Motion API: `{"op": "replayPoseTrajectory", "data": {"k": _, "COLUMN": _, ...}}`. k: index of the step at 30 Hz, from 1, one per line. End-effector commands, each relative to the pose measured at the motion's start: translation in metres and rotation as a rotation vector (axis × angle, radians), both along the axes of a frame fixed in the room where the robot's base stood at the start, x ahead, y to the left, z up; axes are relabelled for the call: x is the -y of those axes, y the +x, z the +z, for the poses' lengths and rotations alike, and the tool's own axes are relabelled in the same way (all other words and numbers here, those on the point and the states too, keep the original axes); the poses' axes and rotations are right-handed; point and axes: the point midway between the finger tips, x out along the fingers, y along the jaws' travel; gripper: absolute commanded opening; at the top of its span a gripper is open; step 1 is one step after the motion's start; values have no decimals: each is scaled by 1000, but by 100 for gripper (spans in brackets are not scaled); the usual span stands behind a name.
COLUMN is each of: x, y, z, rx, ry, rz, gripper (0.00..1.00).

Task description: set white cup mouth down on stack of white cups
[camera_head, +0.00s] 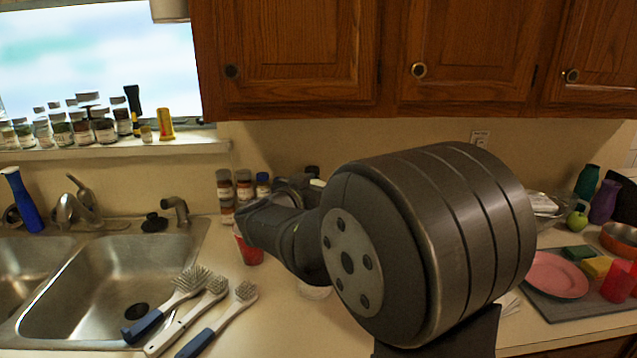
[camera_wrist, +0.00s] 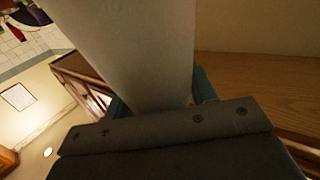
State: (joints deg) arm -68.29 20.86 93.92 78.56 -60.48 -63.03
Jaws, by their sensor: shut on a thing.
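In the wrist view, a white cup (camera_wrist: 130,45) fills the upper middle, close to the camera. My gripper (camera_wrist: 160,92) is shut on it, with a bluish fingertip showing on either side. The cup's mouth and far end are out of frame or hidden, so I cannot tell which way up it is. In the head view my own arm covers the middle of the counter, and I cannot make out the fingers or the held cup. No stack of white cups can be made out. A whitish rounded thing (camera_head: 314,291) shows partly below my arm.
A red cup (camera_head: 249,249) stands left of my arm, before several spice jars (camera_head: 243,185). Brushes (camera_head: 197,310) lie beside the sink (camera_head: 95,285). At right are a pink plate (camera_head: 556,276), sponges (camera_head: 597,266) and a bowl (camera_head: 619,238). Cabinets (camera_head: 480,55) hang above.

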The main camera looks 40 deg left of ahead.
Motion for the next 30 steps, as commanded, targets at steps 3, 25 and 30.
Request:
{"op": "replayPoseTrajectory", "data": {"k": 3, "x": 0, "y": 0, "z": -3, "rx": 0, "ry": -1, "rz": 0, "gripper": 30}}
{"op": "replayPoseTrajectory", "data": {"k": 25, "x": 0, "y": 0, "z": -15, "rx": 1, "ry": -1, "rz": 0, "gripper": 30}}
{"op": "replayPoseTrajectory", "data": {"k": 30, "x": 0, "y": 0, "z": -15, "rx": 0, "ry": -1, "rz": 0, "gripper": 57}}
